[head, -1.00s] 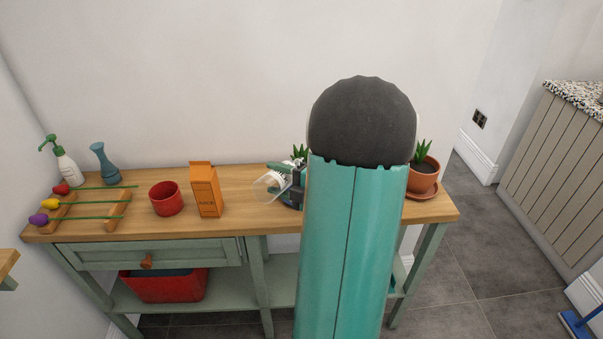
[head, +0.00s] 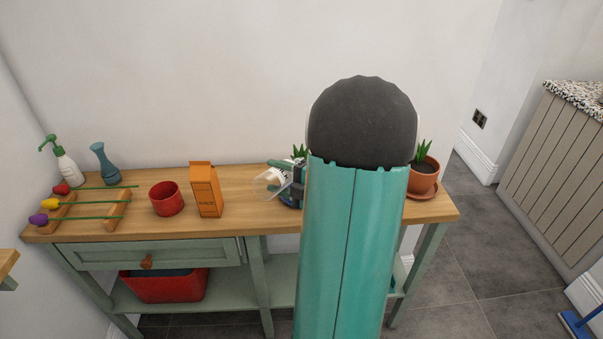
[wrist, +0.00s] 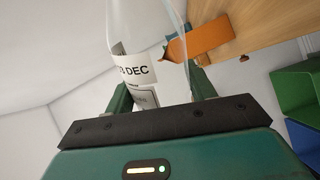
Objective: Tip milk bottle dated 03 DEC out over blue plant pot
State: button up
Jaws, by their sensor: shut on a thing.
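The milk bottle (wrist: 145,70) is clear, with a white label whose visible part reads "3 DEC". My gripper (wrist: 163,93) is shut on it, with a green finger on each side. In the head view the bottle (head: 267,184) is tilted well over above the wooden table top, its clear end to the left, with something white inside. My gripper (head: 290,186) is partly hidden behind my arm there. Green leaves of a plant (head: 299,152) show just behind the gripper.
A terracotta potted plant (head: 423,175) stands at the right end.

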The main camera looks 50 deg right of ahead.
jog(key=shift+d+r, duration=0.1)
jog(key=shift+r, duration=0.2)
jog(key=f+n, duration=0.1)
jog(key=f, duration=0.1)
jog(key=shift+a+f+n, duration=0.3)
jog(key=shift+a+n, duration=0.05)
jog(key=shift+n, duration=0.05)
jog(key=d+f+n, duration=0.1)
jog(key=n, duration=0.3)
jog(key=d+f+n, duration=0.1)
jog(key=f+n, duration=0.1)
jog(key=n, duration=0.2)
jog(key=d+f+n+h, duration=0.1)
jog(key=f+n, duration=0.1)
jog(key=n, duration=0.2)
jog(key=shift+w+f+n+t, duration=0.1)
jog(key=shift+w+n+t, duration=0.1)
jog(key=shift+n+t, duration=0.1)
jog(key=shift+d+f+n, duration=0.15)
jog(key=shift+f+n, duration=0.1)
jog(key=shift+n, duration=0.45)
notch_tip(320, 180, up, 4)
jog(key=shift+d+f+n, duration=0.1)
jog(key=shift+f+n, duration=0.15)
jog(key=shift+n, duration=0.65)
jog(key=shift+d+r+n, duration=0.2)
jog(key=shift+r+n, duration=0.4)
jog(key=shift+n, duration=0.4)
jog(key=shift+r, duration=2.5)
